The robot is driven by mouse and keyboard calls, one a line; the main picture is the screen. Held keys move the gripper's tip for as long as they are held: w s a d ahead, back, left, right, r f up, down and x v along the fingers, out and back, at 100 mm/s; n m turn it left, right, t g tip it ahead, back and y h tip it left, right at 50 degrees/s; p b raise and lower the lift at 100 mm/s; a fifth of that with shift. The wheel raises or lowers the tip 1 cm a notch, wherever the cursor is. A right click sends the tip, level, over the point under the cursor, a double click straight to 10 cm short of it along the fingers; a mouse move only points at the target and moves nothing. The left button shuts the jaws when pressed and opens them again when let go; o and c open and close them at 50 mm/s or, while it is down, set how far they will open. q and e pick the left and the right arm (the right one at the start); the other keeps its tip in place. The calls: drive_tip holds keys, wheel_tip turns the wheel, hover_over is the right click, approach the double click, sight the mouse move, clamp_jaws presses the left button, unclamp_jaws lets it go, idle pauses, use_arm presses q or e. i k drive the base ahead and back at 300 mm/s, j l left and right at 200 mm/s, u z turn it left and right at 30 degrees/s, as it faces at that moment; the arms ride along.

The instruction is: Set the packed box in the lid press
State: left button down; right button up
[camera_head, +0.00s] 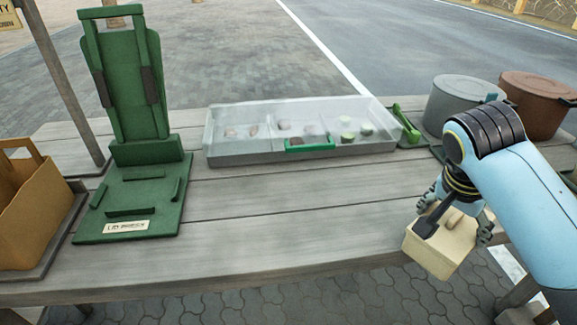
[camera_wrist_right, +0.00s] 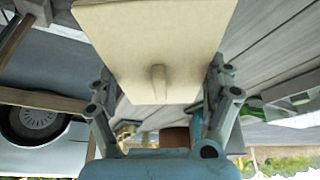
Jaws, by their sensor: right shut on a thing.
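The packed box (camera_head: 432,250) is pale cream and hangs at the table's front right edge. My right gripper (camera_head: 455,222) is shut on it, with a finger on either side. In the right wrist view the box (camera_wrist_right: 150,35) fills the space between the fingers, and a small peg stands out from its face. Its contents cannot be made out. The green lid press (camera_head: 150,195) stands at the left of the table, with a flat base, low guide strips, a label and a tall upright back. Its base is empty. My left gripper is not in view.
A grey pot (camera_head: 455,105) and a brown pot (camera_head: 535,108) stand at back right. A cardboard carrier (camera_head: 30,220) is at far left. The middle front planks are clear.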

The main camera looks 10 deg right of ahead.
sight(138, 194)
drive_tip(key=k+j+u, duration=0.1)
drive_tip(key=j, duration=0.3)
drive_tip(key=k+j+u, duration=0.15)
drive_tip(key=j, duration=0.25)
drive_tip(key=j+u, duration=0.1)
drive_tip(key=j, duration=0.3)
drive_tip(key=i+j, duration=0.25)
drive_tip(key=j, duration=0.2)
drive_tip(key=i+j, duration=0.25)
drive_tip(key=j, duration=0.15)
drive_tip(key=i, duration=0.3)
